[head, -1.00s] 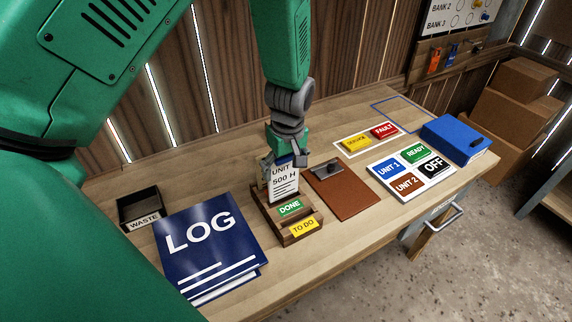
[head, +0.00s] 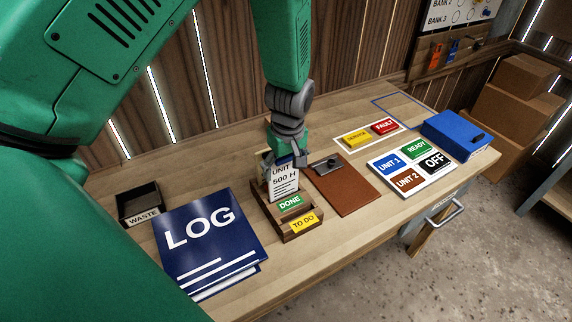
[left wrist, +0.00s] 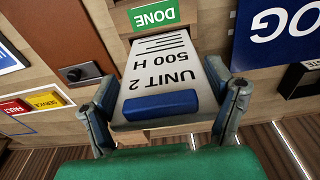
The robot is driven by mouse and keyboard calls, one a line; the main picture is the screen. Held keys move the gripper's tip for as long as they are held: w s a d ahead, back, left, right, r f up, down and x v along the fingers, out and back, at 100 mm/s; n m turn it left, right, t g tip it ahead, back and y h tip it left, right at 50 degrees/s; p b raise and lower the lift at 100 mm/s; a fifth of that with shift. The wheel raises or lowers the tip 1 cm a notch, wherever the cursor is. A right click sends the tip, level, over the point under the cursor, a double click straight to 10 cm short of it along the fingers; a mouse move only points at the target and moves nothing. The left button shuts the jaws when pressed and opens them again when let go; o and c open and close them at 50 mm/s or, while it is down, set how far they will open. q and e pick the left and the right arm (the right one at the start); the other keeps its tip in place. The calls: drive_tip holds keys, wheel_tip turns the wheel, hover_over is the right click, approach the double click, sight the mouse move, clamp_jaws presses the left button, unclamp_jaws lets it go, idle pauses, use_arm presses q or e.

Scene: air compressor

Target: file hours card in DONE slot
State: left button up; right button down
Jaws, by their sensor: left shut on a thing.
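The white hours card (head: 284,184), printed "UNIT 2 500 H", stands upright behind the green DONE label (head: 290,203) of the wooden card rack (head: 264,204). The yellow TO DO label (head: 303,222) is on the rack's front step. My left gripper (head: 285,160) is shut on the card's upper end from above. In the left wrist view the gripper's fingers (left wrist: 166,108) flank the card (left wrist: 160,65) and its blue grip block (left wrist: 158,105). The card's lower edge is hidden at the DONE slot; how deep it sits cannot be told. My right gripper is not in view.
A blue LOG book (head: 208,243) and a black WASTE tray (head: 139,200) lie left of the rack. A brown clipboard (head: 345,190) lies close on its right. Farther right are a sign panel (head: 412,172) and a blue box (head: 456,136).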

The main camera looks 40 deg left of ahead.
sight(284, 185)
use_arm(q)
drive_tip(key=shift+f+b, duration=0.9)
drive_tip(key=shift+f, duration=0.85)
drive_tip(key=o, duration=1.3)
drive_tip(key=shift+r, duration=0.3)
drive_tip(key=r, duration=0.7)
drive_tip(key=d+r, duration=0.1)
drive_tip(key=r, duration=0.3)
drive_tip(key=shift+s, duration=0.2)
